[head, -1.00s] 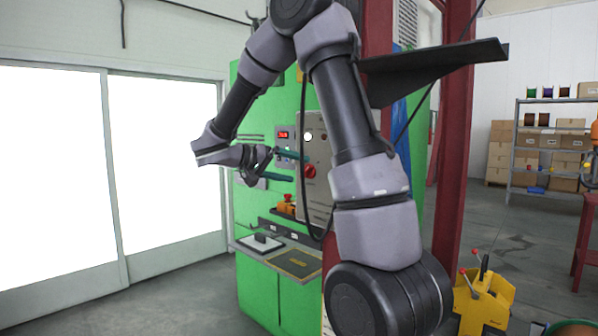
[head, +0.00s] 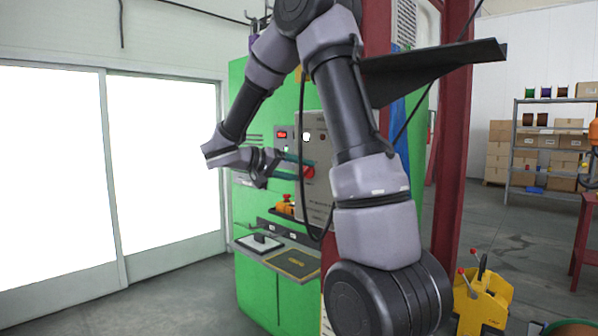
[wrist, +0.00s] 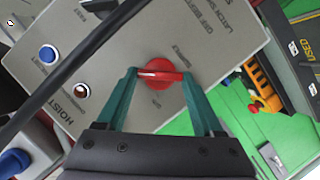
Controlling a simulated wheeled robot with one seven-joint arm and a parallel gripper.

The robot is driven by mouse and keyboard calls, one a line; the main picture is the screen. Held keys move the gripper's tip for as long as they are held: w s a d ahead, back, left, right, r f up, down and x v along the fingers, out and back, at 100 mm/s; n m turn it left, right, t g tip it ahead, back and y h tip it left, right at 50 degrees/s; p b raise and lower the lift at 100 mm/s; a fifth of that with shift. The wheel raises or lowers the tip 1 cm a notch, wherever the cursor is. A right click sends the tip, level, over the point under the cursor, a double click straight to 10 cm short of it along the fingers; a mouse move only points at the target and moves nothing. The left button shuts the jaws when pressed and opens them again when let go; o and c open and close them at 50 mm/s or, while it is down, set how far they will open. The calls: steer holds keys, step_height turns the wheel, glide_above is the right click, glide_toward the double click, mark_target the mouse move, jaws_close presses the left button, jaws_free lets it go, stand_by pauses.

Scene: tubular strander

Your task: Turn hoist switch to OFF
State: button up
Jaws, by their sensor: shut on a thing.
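The hoist switch (wrist: 160,83) is a red rotary knob on a grey panel (wrist: 225,45). In the wrist view its raised bar lies about level across the picture. My gripper (wrist: 160,73) has its two teal fingers at opposite ends of that bar, shut on it. In the head view the red switch (head: 308,172) is at the fingertips of my gripper (head: 301,167), on the front of the green cabinet (head: 258,292).
A black cable (wrist: 75,58) crosses the panel beside a blue button (wrist: 47,54) and a white button (wrist: 81,91). Orange parts (wrist: 262,85) sit right of the panel. A shelf (head: 275,240) juts out below. A red post (head: 455,150) stands at the right.

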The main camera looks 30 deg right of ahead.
steer(key=shift+n, duration=0.3)
steer(key=n, duration=0.1)
steer(key=n+g+h, duration=0.1)
steer(key=n, duration=0.1)
steer(key=shift+w+a+f, duration=0.15)
steer(key=shift+f, duration=0.05)
steer(key=n+h, duration=0.2)
steer(key=n, duration=0.2)
steer(key=shift+f, duration=0.2)
steer(key=shift+f+n+t+h, duration=0.15)
steer(key=shift+n+h, duration=0.35)
steer(key=shift+n, duration=1.05)
steer(key=shift+f+n+t+h, duration=0.1)
steer(key=shift+n+t+h, duration=0.3)
steer(key=shift+n, duration=1.1)
steer(key=shift+f+n+t+h, duration=0.1)
steer(key=shift+n+h, duration=0.5)
steer(key=shift+n, duration=1.25)
steer(key=o, duration=1.4)
